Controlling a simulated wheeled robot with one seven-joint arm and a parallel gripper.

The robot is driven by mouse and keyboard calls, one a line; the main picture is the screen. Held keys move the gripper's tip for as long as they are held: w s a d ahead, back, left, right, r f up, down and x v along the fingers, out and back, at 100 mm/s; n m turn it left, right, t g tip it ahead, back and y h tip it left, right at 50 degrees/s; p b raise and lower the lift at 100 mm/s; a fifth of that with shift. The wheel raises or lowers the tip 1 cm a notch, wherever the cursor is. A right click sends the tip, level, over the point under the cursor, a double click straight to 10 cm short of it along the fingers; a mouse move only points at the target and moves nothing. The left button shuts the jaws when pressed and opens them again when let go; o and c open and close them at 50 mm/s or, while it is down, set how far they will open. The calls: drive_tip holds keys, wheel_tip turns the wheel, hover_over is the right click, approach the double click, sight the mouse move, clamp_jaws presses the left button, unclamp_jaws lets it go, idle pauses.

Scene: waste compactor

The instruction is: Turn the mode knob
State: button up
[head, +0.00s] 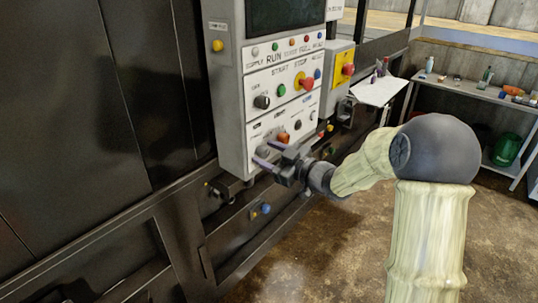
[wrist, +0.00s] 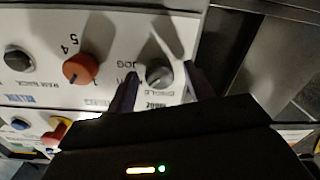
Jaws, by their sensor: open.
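The mode knob (wrist: 158,72) is a dark grey round knob with a light pointer, on the white panel in the wrist view. Small lettering, including "JOG" and "SINGLE", is printed beside it. My gripper (wrist: 162,74) is open, with one dark finger on each side of the knob. Small gaps show between the fingers and the knob, but I cannot tell how deep the fingertips reach. In the head view my gripper (head: 267,154) is at the lower left of the control panel (head: 231,115), and the fingers partly cover the knob there.
An orange knob (wrist: 81,68) and a black knob (wrist: 18,58) sit in the same row. Above that row in the head view are a red stop button (head: 306,83), a green button (head: 282,90) and a dark selector (head: 262,102). A shelf (head: 470,92) stands at the right.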

drive_tip(key=b+v, duration=0.3)
drive_tip(key=v, duration=1.4)
drive_tip(key=shift+d, duration=0.2)
drive_tip(key=d+f+m+h+p, duration=0.2)
drive_tip(key=d+f+m+h, duration=0.3)
drive_tip(key=f+m+h, duration=0.5)
drive_tip(key=s+f+m+g+h, duration=0.2)
drive_tip(key=s+g, duration=0.2)
drive_tip(key=s, duration=0.4)
drive_tip(key=s+a+f+m+g+h+p, duration=0.1)
drive_tip(key=s+g, duration=0.3)
drive_tip(key=s, duration=0.4)
drive_tip(key=shift+s+f+m+h, duration=0.35)
drive_tip(key=shift+f+m+h, duration=0.05)
drive_tip(key=shift+m+h, duration=0.2)
